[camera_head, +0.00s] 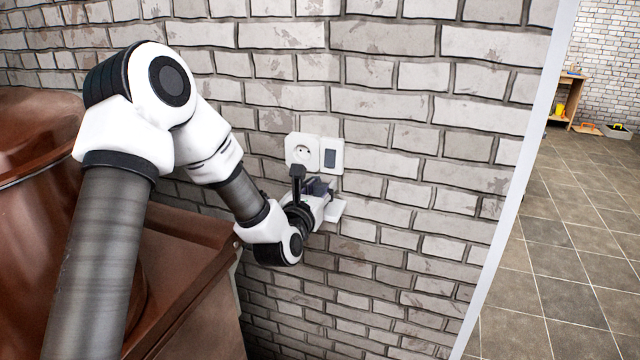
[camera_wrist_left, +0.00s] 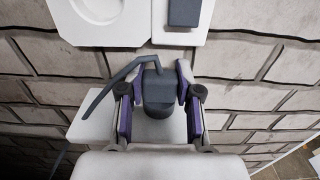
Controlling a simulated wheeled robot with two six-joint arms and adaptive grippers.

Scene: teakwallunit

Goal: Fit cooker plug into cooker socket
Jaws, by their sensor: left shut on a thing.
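The cooker plug (camera_wrist_left: 158,88) is dark grey with a dark cable curving off to the left in the left wrist view. My left gripper (camera_head: 317,188) is shut on it, with a purple-padded finger on each side. In the head view the dark plug is small and partly hidden by the gripper. A white wall socket with a round recess (camera_head: 302,151) is above the gripper, and its lower part shows at the top of the left wrist view (camera_wrist_left: 100,12). The plug is below the socket and apart from it. My right gripper is out of view.
A white switch plate with a dark rocker (camera_head: 330,158) adjoins the socket on the right. A brown wooden cabinet (camera_head: 205,285) stands at the lower left. The brick wall right of the switch is clear.

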